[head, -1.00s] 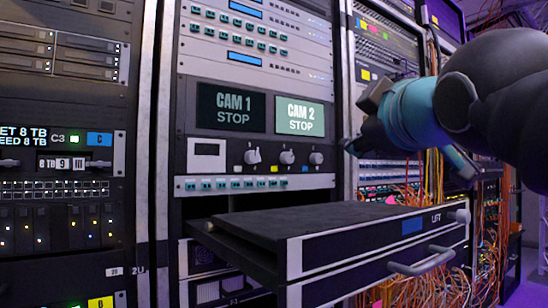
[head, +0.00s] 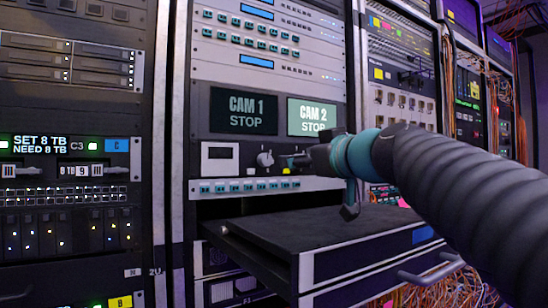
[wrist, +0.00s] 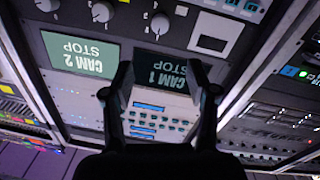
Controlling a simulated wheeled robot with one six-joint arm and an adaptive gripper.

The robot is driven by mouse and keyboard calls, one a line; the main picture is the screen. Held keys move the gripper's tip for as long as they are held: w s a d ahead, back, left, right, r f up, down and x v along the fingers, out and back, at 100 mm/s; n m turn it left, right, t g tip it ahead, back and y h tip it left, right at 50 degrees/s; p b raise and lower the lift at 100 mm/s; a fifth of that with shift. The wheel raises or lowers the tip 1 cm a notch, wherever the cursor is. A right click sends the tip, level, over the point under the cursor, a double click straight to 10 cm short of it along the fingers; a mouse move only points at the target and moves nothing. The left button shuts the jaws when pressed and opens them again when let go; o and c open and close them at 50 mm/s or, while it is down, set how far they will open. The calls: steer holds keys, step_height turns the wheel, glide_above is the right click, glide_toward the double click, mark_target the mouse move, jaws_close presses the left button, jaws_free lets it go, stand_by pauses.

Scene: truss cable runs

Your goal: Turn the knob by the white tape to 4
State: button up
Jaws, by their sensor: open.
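Three knobs sit in a row on a grey panel below the CAM 1 and CAM 2 screens. The leftmost knob (head: 265,159) is pale; in the upside-down wrist view it is the rightmost knob (wrist: 160,23), with a small white tape (wrist: 181,10) beside it. The middle knob (wrist: 102,12) has yellow tape (head: 287,170) beside it in the head view. In the wrist view my gripper (wrist: 162,78) is open and empty. Dial numbers are too small to read.
A pulled-out drawer (head: 320,238) juts from the rack below my gripper. The CAM 1 screen (head: 243,111) and CAM 2 screen (head: 311,116) are above the knobs. Orange cables (head: 455,296) hang at the lower right.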

mark_target(268, 159)
steer(key=p+x, duration=0.4)
steer(key=x, duration=0.9)
steer(key=shift+w+a+f, duration=0.1)
steer(key=shift+w+a, duration=0.1)
steer(key=shift+w, duration=0.05)
jaws_close()
